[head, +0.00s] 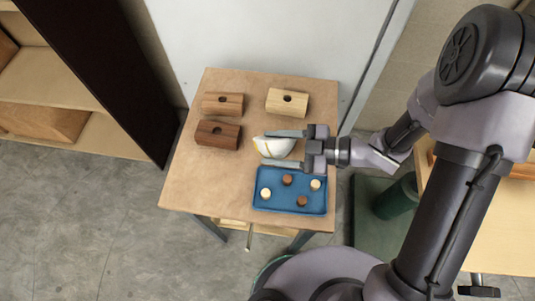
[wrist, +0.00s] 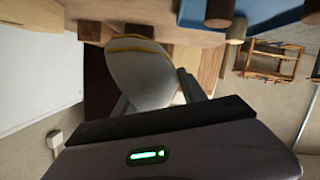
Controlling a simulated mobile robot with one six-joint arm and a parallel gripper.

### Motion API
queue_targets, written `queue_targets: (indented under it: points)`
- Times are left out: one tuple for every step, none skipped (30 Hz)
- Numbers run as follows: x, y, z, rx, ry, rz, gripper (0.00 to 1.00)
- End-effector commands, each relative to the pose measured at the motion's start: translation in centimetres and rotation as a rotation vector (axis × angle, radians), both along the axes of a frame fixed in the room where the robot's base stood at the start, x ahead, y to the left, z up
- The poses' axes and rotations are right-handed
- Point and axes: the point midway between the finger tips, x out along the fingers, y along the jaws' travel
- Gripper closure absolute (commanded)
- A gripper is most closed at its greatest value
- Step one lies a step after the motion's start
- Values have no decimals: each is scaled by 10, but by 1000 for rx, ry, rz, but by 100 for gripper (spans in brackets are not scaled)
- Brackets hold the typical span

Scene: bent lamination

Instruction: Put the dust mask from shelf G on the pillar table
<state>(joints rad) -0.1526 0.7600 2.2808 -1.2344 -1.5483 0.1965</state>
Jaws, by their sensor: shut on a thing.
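The dust mask (head: 273,147) is a white cup with a yellow strap line. It is over the middle of a small wooden table (head: 185,180), just behind the blue tray. My gripper (head: 284,150) reaches in from the right and is shut on the mask, with one finger on each side. In the wrist view the mask (wrist: 142,72) fills the space between the fingers. I cannot tell whether the mask touches the tabletop. No label shows that names this table or a shelf.
Several drilled wooden blocks (head: 217,134) stand on the table's far half. A blue tray (head: 262,205) with several light and dark round pieces lies at the near right. The table's left front is clear. Shelves (head: 55,80) stand at the left, another table (head: 500,230) at the right.

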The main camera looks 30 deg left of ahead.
Motion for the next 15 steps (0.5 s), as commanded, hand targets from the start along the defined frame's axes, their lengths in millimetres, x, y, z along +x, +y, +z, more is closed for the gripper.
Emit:
queue_targets:
  points:
    - [0, 0, -11, 0, 0, 0, 95]
    - [0, 0, -14, 1, -1, -1, 95]
    - [0, 0, -19, 1, -1, -1, 95]
    - [0, 0, -24, 0, 0, -1, 95]
    - [0, 0, -30, 0, 0, -1, 95]
    - [0, 0, -38, -1, 0, -2, 95]
    - [0, 0, -45, 0, 0, -1, 95]
    - [0, 0, -49, 0, -1, -2, 95]
    - [1, 0, -52, -1, -1, -2, 95]
    - [1, 0, -51, -1, -1, -2, 95]
    - [1, 0, -50, 0, -2, -3, 95]
    - [1, 0, -49, -1, -2, -3, 95]
    - [1, 0, -49, -1, -2, -3, 95]
    - [1, 0, -48, -1, -2, -3, 95]
    - [1, 0, -49, -1, -2, -3, 95]
